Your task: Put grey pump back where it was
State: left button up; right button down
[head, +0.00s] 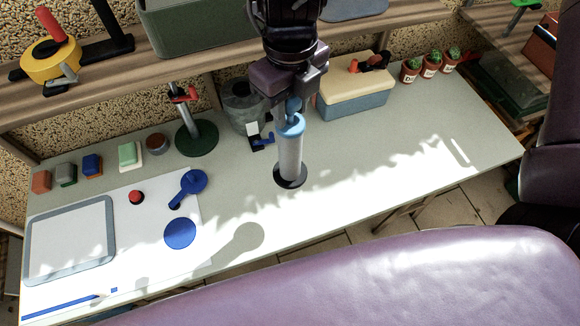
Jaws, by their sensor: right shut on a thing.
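The grey pump (290,155) is a pale grey upright cylinder with a blue collar and blue top. It stands near the middle of the grey table, its lower end at a round black base (290,181). I cannot tell whether the base is part of the pump or a separate piece, nor whether the pump bears fully on it. My right gripper (289,104) comes down from the top of the picture and is shut on the blue top of the pump. The gripper hides part of that top. My left gripper is out of view.
A grey bucket (240,108) and a green-based stand (196,139) are behind left. A cream and blue box (352,96) is behind right, beside several potted cacti. A white board (70,240) and blue pieces lie at left. The table's right part is clear.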

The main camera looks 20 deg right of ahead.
aim_at(290, 126)
notch_tip(290, 126, down, 7)
jog(key=shift+s+a+r, duration=0.1)
jog(key=shift+s+r, duration=0.05)
jog(key=shift+r, duration=0.05)
jog(key=f, duration=0.6)
jog(key=shift+w+f+p, duration=0.2)
jog(key=shift+f+p, duration=0.15)
jog(key=shift+f, duration=1.9)
jog(key=c, duration=1.3)
grip_release()
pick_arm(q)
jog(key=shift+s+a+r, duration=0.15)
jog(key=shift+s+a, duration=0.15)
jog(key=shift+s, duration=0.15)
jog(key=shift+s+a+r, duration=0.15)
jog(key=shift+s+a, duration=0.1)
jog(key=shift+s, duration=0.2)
pick_arm(e)
jog(key=o, duration=0.3)
jog(key=shift+r, duration=0.1)
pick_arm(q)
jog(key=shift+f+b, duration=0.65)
pick_arm(e)
notch_tip(290, 126, up, 12)
jog(key=shift+f, duration=0.1)
